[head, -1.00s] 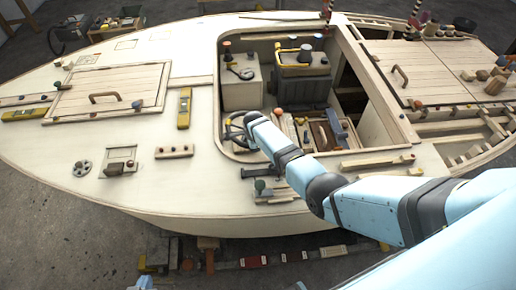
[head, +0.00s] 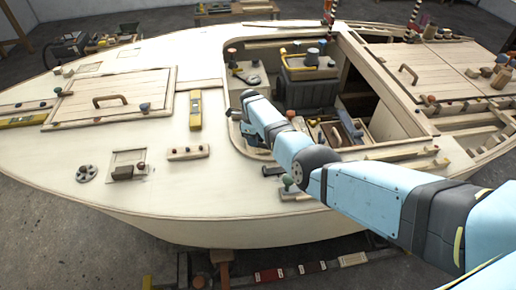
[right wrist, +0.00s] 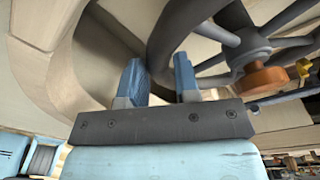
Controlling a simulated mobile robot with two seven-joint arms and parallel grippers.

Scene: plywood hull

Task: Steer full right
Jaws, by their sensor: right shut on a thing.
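The dark steering wheel (right wrist: 168,35) fills the upper part of the right wrist view, with its grey hub and spokes (right wrist: 246,52) and a brown knob at the hub. My right gripper (right wrist: 160,82) has its two blue fingers on either side of the wheel's rim and is shut on it. In the head view my right gripper (head: 246,97) reaches into the cockpit's left end; the arm hides most of the wheel and the fingertips cannot be made out. My left gripper is in neither current view.
The pale deck (head: 150,205) surrounds the cockpit. A dark box with a yellow handle (head: 310,85) stands in the cockpit beyond my arm. A yellow level (head: 195,110) and a wooden hatch (head: 110,95) lie left of the opening. A small lever block (head: 292,190) is close beside my forearm.

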